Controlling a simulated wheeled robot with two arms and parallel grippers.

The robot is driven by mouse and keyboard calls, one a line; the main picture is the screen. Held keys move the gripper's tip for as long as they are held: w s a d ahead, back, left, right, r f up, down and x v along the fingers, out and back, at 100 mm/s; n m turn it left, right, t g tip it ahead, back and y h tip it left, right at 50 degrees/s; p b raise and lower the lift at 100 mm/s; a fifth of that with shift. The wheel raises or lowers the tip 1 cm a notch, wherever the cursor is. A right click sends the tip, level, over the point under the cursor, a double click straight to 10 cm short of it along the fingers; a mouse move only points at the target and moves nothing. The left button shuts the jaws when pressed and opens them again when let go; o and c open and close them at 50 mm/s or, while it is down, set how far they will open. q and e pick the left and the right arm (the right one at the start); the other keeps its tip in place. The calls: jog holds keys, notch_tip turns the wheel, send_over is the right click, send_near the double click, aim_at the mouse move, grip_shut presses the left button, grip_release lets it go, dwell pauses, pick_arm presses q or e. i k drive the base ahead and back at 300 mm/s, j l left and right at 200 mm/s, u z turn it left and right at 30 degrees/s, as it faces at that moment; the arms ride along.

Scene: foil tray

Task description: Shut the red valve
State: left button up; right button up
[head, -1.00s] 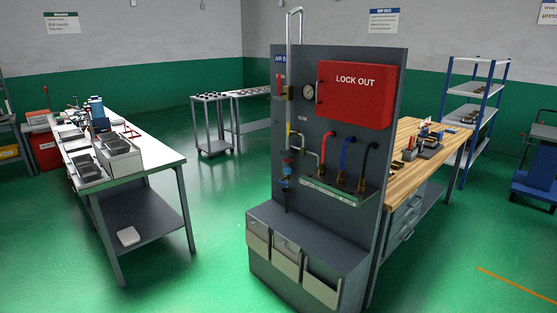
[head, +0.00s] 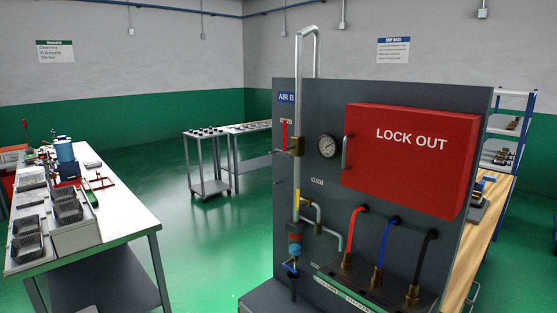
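A red valve lever (head: 284,136) stands upright along the pipe at the upper left of a dark grey panel (head: 312,95) labelled "AIR B". Its brass valve body (head: 297,146) sits on the silver vertical pipe (head: 298,80). A small blue-handled fitting (head: 290,266) is lower on the same pipe line, below a red and blue unit (head: 295,245). Neither of my grippers shows in the head view.
A red "LOCK OUT" box (head: 410,155) and a round gauge (head: 327,146) are on the panel right of the valve. Red, blue and black hoses (head: 383,240) hang below. A cluttered workbench (head: 120,220) stands left.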

aim_at(284, 149)
jog(key=i, duration=1.2)
jog(key=z, duration=0.05)
